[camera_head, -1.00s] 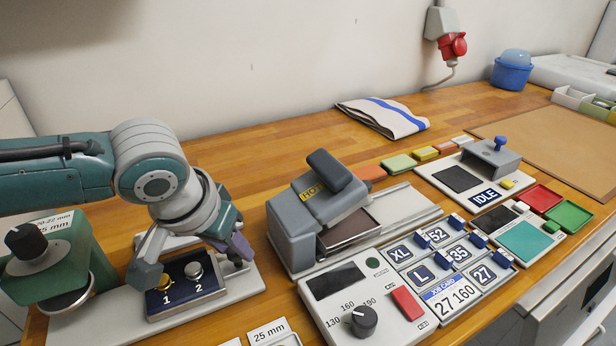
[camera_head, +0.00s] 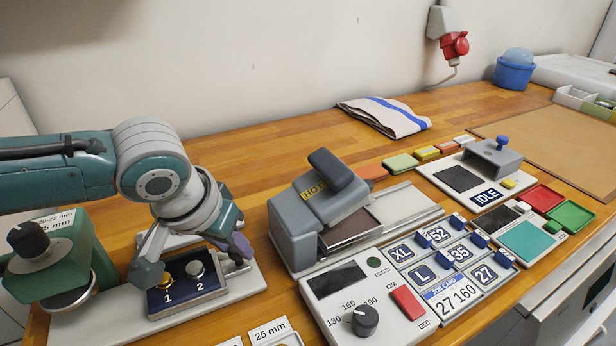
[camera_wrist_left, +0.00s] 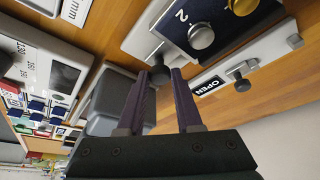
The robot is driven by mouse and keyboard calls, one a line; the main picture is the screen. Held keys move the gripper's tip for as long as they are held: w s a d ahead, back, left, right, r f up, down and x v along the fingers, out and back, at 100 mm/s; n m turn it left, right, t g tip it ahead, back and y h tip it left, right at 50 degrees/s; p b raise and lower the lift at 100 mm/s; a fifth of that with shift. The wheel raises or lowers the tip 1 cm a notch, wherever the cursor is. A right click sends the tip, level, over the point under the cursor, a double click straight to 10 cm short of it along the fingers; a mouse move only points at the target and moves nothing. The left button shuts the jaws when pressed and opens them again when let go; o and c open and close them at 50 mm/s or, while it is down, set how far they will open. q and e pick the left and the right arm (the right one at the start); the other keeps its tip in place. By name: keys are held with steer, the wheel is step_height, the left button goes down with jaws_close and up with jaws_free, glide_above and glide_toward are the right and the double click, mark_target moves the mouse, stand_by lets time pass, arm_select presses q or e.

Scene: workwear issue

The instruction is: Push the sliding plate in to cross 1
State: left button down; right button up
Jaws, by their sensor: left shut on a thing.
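A dark blue plate (camera_head: 187,298) carries a gold stud marked 1 (camera_head: 166,282) and a silver stud marked 2 (camera_head: 195,269). It lies on a light grey base (camera_head: 110,322) at the lower left. My left gripper (camera_head: 241,257) is at the right end of this base. In the left wrist view its two dark purple fingers are closed around a small black knob (camera_wrist_left: 160,75) beside the grey base and blue plate (camera_wrist_left: 190,22). The fingers partly hide the knob. No cross can be made out on the plate. My right gripper is not in view.
A green device with a black dial (camera_head: 70,255) stands close left of the base. A grey press marked HOT (camera_head: 292,235) stands to the right. A control panel (camera_head: 335,310) and size tiles lie in front. An OPEN label (camera_wrist_left: 208,86) shows in the wrist view.

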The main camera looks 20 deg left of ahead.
mark_target(186, 269)
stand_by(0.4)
arm_select(q)
steer(key=s+a+p, duration=0.2)
steer(key=s, duration=0.1)
steer(key=s+a+p, duration=0.3)
steer(key=shift+r, duration=0.15)
steer(key=shift+s+a, duration=0.3)
steer(key=c, duration=0.6)
jaws_free()
steer(key=p+v, duration=0.3)
steer(key=v, duration=0.6)
steer(key=shift+r, duration=0.3)
steer(key=shift+s, duration=0.1)
